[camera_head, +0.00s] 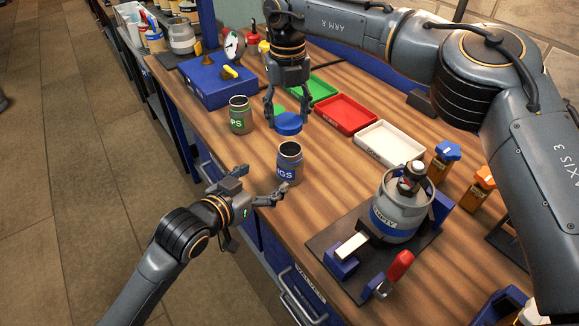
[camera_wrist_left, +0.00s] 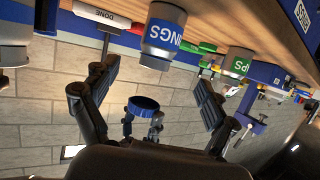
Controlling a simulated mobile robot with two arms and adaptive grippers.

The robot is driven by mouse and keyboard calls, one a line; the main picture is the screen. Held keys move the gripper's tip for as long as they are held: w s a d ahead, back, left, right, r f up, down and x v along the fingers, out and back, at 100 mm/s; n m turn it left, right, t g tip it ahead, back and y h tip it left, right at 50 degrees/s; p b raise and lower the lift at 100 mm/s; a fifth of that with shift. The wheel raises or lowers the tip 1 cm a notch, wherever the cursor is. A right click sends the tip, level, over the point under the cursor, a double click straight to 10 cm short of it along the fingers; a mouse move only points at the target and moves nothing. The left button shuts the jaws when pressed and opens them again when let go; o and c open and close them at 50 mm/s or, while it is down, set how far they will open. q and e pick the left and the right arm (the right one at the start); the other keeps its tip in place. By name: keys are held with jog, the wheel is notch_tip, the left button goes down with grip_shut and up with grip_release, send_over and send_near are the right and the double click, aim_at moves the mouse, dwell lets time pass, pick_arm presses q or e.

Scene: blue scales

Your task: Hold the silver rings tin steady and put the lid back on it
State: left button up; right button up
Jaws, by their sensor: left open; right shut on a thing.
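The silver rings tin (camera_head: 289,162), with a blue label, stands upright and open-topped on the wooden bench. It also shows upside down in the left wrist view (camera_wrist_left: 164,38). My left gripper (camera_head: 262,182) is open and empty at the bench's front edge, with its fingers towards the tin and apart from it. Its two fingers frame the left wrist view (camera_wrist_left: 154,76). My right gripper (camera_head: 287,119) points down, shut on the round blue lid (camera_head: 288,125), which it holds above and slightly behind the tin. The lid shows in the left wrist view (camera_wrist_left: 143,104).
A green-labelled tin (camera_head: 239,116) stands to the left. Behind are a blue box (camera_head: 215,83), a green tray (camera_head: 318,86), a red tray (camera_head: 345,115) and a white tray (camera_head: 388,145). A silver pot (camera_head: 400,216) on a dark stand is at the right.

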aim_at(290, 161)
pick_arm(q)
jog(key=x, duration=1.2)
jog(key=shift+s, duration=0.1)
pick_arm(e)
jog(key=shift+w+d+f, duration=0.25)
jog(key=shift+w+d, duration=0.05)
pick_arm(q)
jog(key=shift+w+d, duration=0.15)
jog(key=shift+w, duration=0.05)
pick_arm(e)
jog(key=shift+r, duration=0.1)
pick_arm(q)
jog(key=shift+f, duration=0.1)
jog(key=c, duration=1.8)
pick_arm(e)
jog(key=shift+f, duration=2.5)
